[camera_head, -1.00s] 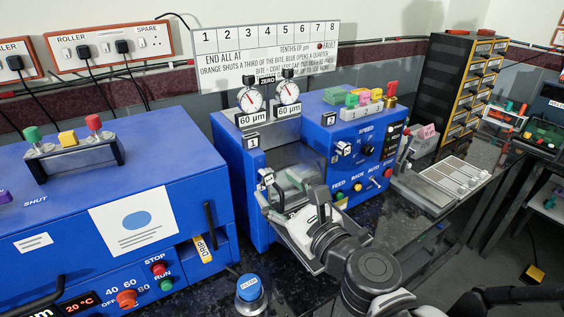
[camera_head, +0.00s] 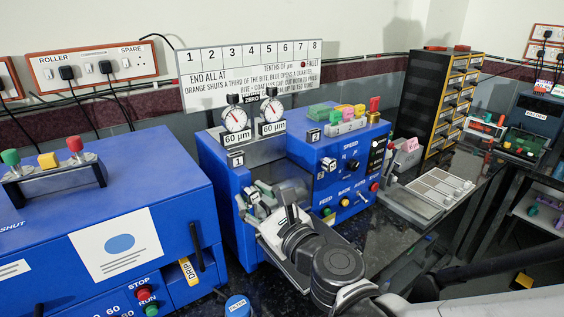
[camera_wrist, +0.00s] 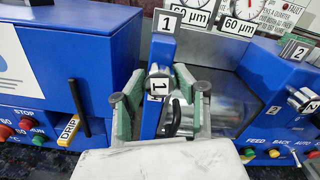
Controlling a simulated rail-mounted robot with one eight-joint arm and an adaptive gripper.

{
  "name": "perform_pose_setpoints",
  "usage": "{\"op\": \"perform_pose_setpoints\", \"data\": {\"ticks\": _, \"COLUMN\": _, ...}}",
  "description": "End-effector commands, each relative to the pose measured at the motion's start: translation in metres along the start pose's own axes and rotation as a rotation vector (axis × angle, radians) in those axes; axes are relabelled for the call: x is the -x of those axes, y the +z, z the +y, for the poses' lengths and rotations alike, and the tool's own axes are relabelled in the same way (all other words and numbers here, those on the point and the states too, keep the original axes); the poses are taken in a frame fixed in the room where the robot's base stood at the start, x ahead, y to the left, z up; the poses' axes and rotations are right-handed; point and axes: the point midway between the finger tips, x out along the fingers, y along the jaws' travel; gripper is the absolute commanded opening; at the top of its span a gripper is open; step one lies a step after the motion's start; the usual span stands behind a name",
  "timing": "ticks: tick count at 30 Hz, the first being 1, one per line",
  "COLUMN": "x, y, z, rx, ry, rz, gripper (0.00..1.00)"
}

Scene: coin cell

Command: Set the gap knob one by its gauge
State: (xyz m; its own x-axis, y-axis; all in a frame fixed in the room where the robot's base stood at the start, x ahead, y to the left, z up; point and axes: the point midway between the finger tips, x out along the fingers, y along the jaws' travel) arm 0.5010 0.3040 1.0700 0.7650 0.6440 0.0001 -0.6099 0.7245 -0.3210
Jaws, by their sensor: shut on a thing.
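In the head view my gripper (camera_head: 262,194) is at the machine's left front and partly covers the knob. Gauge one (camera_head: 235,118) is a round white dial with a red needle, above a "60 µm" plate. Its exact reading is too small to tell. A second gauge (camera_head: 272,114) stands to its right, also over "60 µm".
A blue machine (camera_head: 110,205) with a drip handle stands close on the left. Gap knob two (camera_head: 328,164) and several switches are on the right part of the roller machine. A numbered sign (camera_head: 250,75) stands behind.

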Motion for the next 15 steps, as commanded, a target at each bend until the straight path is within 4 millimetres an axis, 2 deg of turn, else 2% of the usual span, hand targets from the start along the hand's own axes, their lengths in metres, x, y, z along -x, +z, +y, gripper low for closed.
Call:
{"op": "perform_pose_setpoints", "data": {"ticks": 8, "x": 0.0002, "y": -0.0002, "z": 0.0, "rx": 0.019, "ry": 0.0, "rz": 0.0, "gripper": 0.03}}
{"op": "perform_pose_setpoints", "data": {"ticks": 15, "x": 0.0003, "y": -0.0004, "z": -0.0002, "rx": 0.129, "ry": 0.0, "rz": 0.0, "gripper": 0.03}}
